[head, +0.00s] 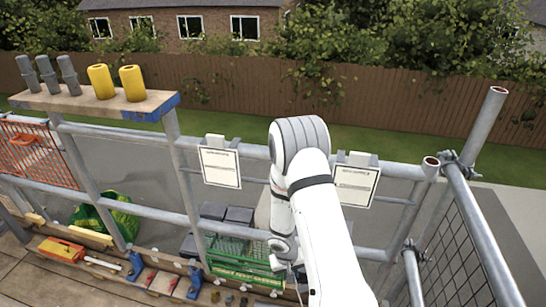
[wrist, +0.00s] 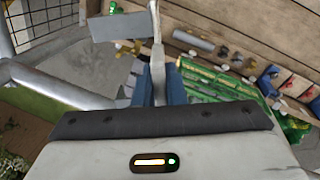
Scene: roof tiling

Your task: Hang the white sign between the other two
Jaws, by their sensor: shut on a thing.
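Two white signs with dark borders and lines of print hang from the scaffold's upper rail (head: 258,152) in the head view: a left sign (head: 220,167) and a right sign (head: 355,185). My arm stands between them and covers the rail there. My gripper (wrist: 158,72) is shut on a thin pale piece, which I take to be the white sign (wrist: 157,52) seen nearly edge-on. A flat grey plate (wrist: 118,27) sits beside its upper part. The sign's printed face is not visible. In the head view the fingertips and held sign are mostly hidden.
A green crate (head: 240,262) stands below the rail on the plank deck. A shelf board (head: 50,100) at the left holds yellow and grey cylinders. Scaffold poles (head: 490,115) and mesh (head: 455,265) stand at the right. Small fittings (wrist: 225,50) lie on the planks.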

